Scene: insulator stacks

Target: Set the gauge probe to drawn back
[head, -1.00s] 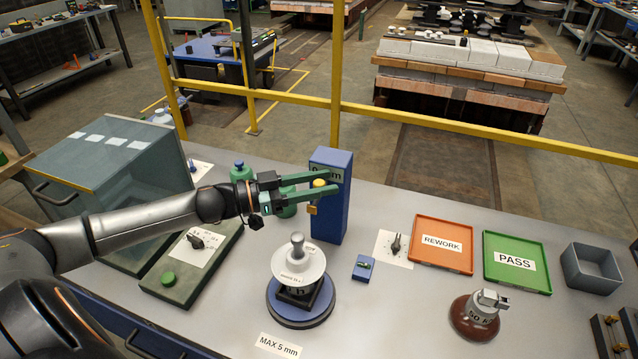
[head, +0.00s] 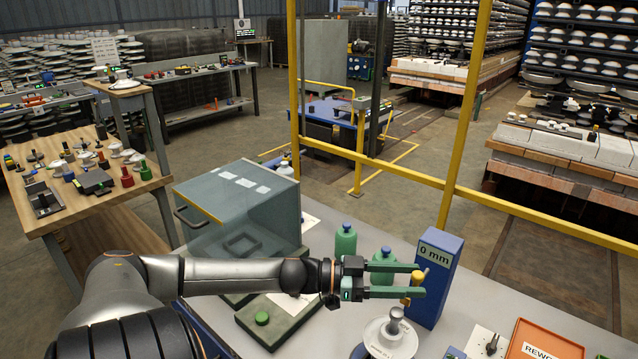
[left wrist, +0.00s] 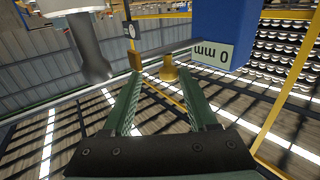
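The gauge is a blue post (head: 437,283) whose display reads "0 mm". Its yellow knob (head: 418,277) sits on the post's left side, with a small brass piece (head: 405,302) below it. My left gripper (head: 422,280) is beside the post, its green fingers apart at the knob. In the left wrist view the knob (left wrist: 168,70) shows between and slightly past the open fingertips, with no visible grip on it. The display there (left wrist: 212,52) is upside down. A white insulator (head: 391,338) stands below the gripper, partly cut off. My right gripper is not in view.
A glass-sided cabinet (head: 238,213) stands left on the bench, behind my left arm. Green bottles (head: 346,241) stand behind the gripper. An orange REWORK tray (head: 545,342) is at lower right. A yellow railing (head: 400,172) runs behind the bench.

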